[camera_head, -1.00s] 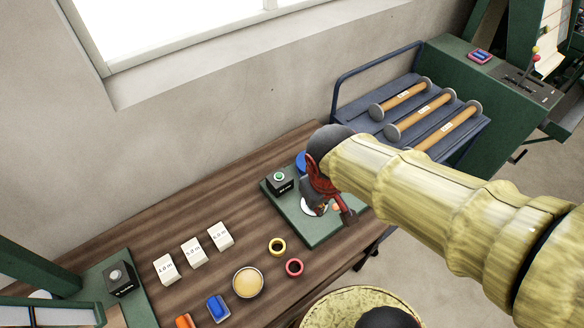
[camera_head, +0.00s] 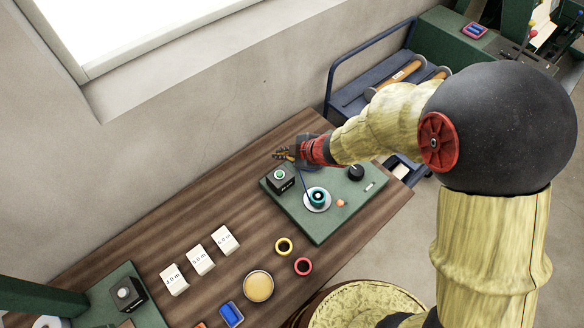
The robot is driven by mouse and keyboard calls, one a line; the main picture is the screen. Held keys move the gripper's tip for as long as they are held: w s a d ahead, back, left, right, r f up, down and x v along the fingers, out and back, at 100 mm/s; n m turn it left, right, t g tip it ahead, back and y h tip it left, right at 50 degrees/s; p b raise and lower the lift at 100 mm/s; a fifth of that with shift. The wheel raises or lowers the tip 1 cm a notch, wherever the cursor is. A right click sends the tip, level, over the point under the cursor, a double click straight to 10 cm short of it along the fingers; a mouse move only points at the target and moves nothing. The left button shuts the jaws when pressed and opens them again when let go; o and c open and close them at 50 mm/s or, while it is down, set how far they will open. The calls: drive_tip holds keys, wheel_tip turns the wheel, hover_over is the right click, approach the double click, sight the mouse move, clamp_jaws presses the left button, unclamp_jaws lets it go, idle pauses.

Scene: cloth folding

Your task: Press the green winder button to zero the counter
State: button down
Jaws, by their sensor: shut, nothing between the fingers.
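The green button (camera_head: 279,174) sits on top of a small black box (camera_head: 281,183) at the left back corner of the green winder plate (camera_head: 316,227). My gripper (camera_head: 278,155) is shut and empty. It points left and hangs just behind and above the button, apart from it as far as I can tell. A teal and white spool (camera_head: 317,197) stands on the plate, with a black knob (camera_head: 355,172) to its right. A small orange part (camera_head: 341,203) lies near the spool. The counter's digits are too small to read.
Another black button box (camera_head: 126,293) stands at the left. A blue rack (camera_head: 350,85) is behind.

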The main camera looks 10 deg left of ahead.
drive_tip(key=shift+s+a+r+y, duration=0.4)
drive_tip(key=shift+a+r, duration=0.1)
drive_tip(key=shift+a, duration=0.25)
drive_tip(key=shift+f, duration=0.1)
drive_tip(key=b, duration=0.8)
hover_over(279, 176)
wheel_tip(279, 176, down, 7)
drive_tip(key=shift+a, duration=0.1)
drive_tip(key=shift+f+b, duration=0.4)
drive_tip(key=shift+f, duration=0.4)
drive_tip(key=shift+f, duration=0.2)
drive_tip(key=shift+f, duration=0.25)
